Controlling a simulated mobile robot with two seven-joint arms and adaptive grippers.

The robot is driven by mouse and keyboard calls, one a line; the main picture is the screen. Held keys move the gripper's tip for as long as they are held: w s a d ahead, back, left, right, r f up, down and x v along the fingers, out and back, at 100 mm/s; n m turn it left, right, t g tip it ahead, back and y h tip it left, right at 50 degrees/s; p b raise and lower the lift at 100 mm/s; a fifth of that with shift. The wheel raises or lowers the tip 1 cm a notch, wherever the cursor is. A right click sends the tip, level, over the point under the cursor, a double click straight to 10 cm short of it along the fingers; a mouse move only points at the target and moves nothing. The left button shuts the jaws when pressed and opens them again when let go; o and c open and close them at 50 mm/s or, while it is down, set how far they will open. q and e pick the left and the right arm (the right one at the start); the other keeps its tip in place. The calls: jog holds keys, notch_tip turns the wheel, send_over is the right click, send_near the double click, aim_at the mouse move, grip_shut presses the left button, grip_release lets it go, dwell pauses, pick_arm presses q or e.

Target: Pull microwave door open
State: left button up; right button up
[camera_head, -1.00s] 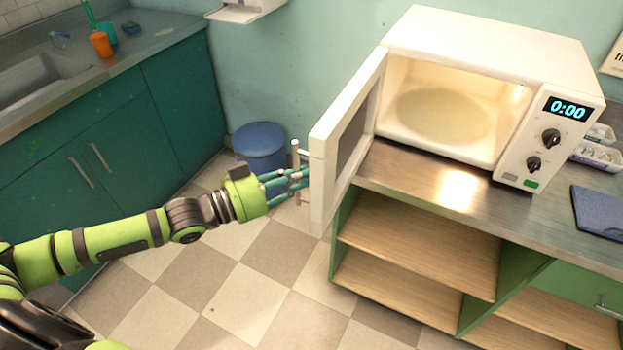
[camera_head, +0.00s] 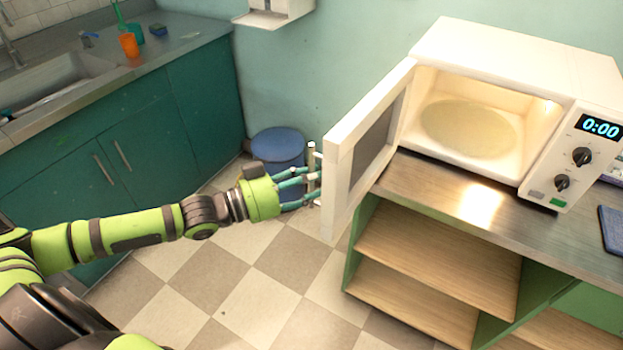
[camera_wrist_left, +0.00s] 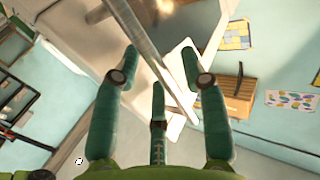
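The white microwave (camera_head: 455,125) stands on the counter with its door (camera_head: 365,145) swung wide open to the left. Its lit inside shows a round plate. The door handle (camera_head: 311,160) is on the door's outer side. My left gripper (camera_head: 312,183) is at the handle, with its teal fingers reaching it from the left. In the left wrist view the fingers (camera_wrist_left: 160,55) are spread apart, and a long metal bar runs between them; firm contact cannot be made out. My right gripper is not in view.
The metal counter (camera_head: 440,190) has open wooden shelves below. A blue bin (camera_head: 278,148) stands on the floor behind the gripper. Teal cabinets (camera_head: 150,135) with a sink are at the left. The checkered floor (camera_head: 250,290) in front is clear.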

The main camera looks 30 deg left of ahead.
pick_arm(q)
jog(key=v, duration=1.2)
dwell(0.9)
jog(key=shift+a, duration=0.1)
dwell(0.4)
